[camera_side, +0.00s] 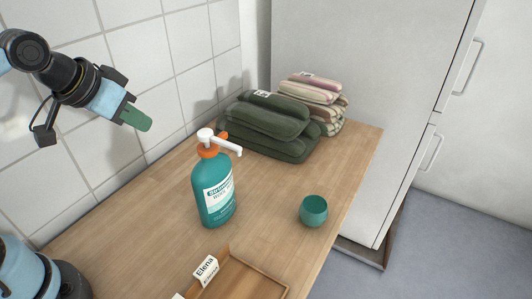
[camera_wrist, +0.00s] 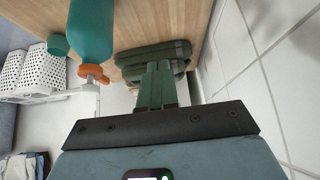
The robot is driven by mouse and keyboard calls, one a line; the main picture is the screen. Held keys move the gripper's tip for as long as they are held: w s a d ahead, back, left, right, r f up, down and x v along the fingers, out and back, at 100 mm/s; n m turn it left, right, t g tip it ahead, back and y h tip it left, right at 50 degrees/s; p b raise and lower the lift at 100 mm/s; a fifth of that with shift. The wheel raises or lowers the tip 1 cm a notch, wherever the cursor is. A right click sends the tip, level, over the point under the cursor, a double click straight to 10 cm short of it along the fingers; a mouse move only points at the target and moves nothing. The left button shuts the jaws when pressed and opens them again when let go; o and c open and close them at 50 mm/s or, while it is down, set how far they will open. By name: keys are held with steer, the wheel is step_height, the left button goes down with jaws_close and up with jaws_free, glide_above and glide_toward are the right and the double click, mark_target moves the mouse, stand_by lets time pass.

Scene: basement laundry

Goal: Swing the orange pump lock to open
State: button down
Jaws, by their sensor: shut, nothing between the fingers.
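The teal pump bottle (camera_side: 214,195) stands upright on the wooden counter, with a white pump head and spout (camera_side: 222,143) pointing right. The orange pump lock (camera_side: 209,152) is the collar under the pump head, with a small tab at its upper right. In the wrist view the bottle (camera_wrist: 92,30) shows at upper left, with the orange lock (camera_wrist: 93,73) and its tab facing right. My gripper (camera_side: 136,119) is shut and empty, up and to the left of the bottle, apart from it. Its green fingers also show in the wrist view (camera_wrist: 157,88).
A teal cup (camera_side: 313,211) stands right of the bottle. Dark green folded towels (camera_side: 265,130) and striped towels (camera_side: 318,90) lie behind it. A wooden tray (camera_side: 245,278) with a name card (camera_side: 205,270) is in front. A tiled wall (camera_side: 190,45) borders the counter's left.

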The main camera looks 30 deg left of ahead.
step_height(320, 180, up, 10)
steer(key=r, duration=0.1)
steer(key=w+d+f+n+g+y, duration=0.1)
steer(key=w+d+y, duration=0.15)
steer(key=d, duration=0.95)
steer(key=w+d+g+y, duration=0.2)
steer(key=d+y, duration=0.1)
steer(key=d, duration=0.9)
steer(key=f, duration=0.5)
steer(key=shift+a, duration=0.3)
steer(key=shift+f, duration=0.1)
